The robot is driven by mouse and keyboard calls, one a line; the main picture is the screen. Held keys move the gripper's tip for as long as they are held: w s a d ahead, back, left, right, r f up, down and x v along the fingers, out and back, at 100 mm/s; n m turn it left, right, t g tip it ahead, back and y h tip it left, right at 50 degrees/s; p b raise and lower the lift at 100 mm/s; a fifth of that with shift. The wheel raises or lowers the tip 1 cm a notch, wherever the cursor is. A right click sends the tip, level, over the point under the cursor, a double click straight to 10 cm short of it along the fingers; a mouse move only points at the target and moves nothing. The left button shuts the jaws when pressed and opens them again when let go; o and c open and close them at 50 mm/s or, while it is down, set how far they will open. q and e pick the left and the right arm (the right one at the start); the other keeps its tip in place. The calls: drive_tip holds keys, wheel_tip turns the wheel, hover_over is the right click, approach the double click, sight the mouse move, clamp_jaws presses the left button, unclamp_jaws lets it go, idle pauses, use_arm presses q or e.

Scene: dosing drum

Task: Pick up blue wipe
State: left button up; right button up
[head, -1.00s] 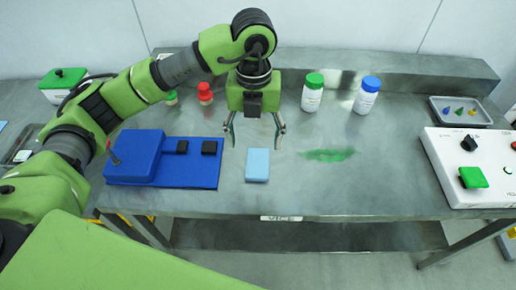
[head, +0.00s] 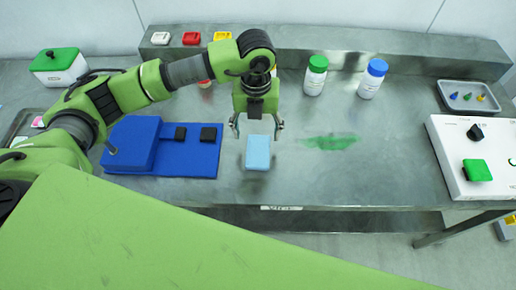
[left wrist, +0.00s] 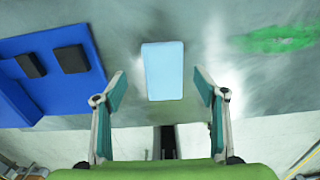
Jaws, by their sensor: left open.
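The blue wipe (head: 258,153) is a light blue rectangular block on the steel table, right of the blue mat. My left gripper (head: 257,127) is open and empty, pointing down above the wipe's far end. In the left wrist view the wipe (left wrist: 163,71) lies ahead of and between the two open fingers (left wrist: 158,92), with space on both sides. I cannot see any contact between fingers and wipe. My right gripper is not in view.
A blue mat with black blocks (head: 190,165) lies left. A green smear (head: 330,142) is on the table to the right. A green-capped bottle (head: 315,76) and blue-capped bottle (head: 370,80) stand behind. A white control box (head: 470,150) is far right.

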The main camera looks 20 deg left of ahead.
sight(258, 145)
use_arm(q)
drive_tip(key=f, duration=0.1)
drive_tip(key=f+p, duration=0.2)
drive_tip(key=f, duration=0.1)
drive_tip(key=shift+s+d+f, duration=0.1)
drive_tip(key=shift+s+d, duration=0.1)
drive_tip(key=shift+d, duration=0.15)
drive_tip(key=shift+w+f, duration=0.1)
drive_tip(key=shift+f, duration=0.2)
drive_tip(key=c, duration=0.9)
drive_tip(key=shift+r, duration=0.15)
drive_tip(key=shift+r+b, duration=0.3)
drive_tip(key=shift+r, duration=0.35)
drive_tip(key=s+d+r+b, duration=0.1)
drive_tip(key=s+r, duration=0.2)
drive_tip(key=s, duration=0.1)
drive_tip(key=s+d+r+b, duration=0.1)
drive_tip(key=s+r+b, duration=0.1)
drive_tip(key=s+r, duration=0.2)
drive_tip(key=s+d+r+b, duration=0.1)
drive_tip(key=s+r, duration=0.3)
drive_tip(key=s, duration=0.1)
drive_tip(key=shift+s+d+r+b, duration=0.15)
drive_tip(key=shift+s+r+b, duration=0.1)
drive_tip(key=shift+s+b, duration=0.1)
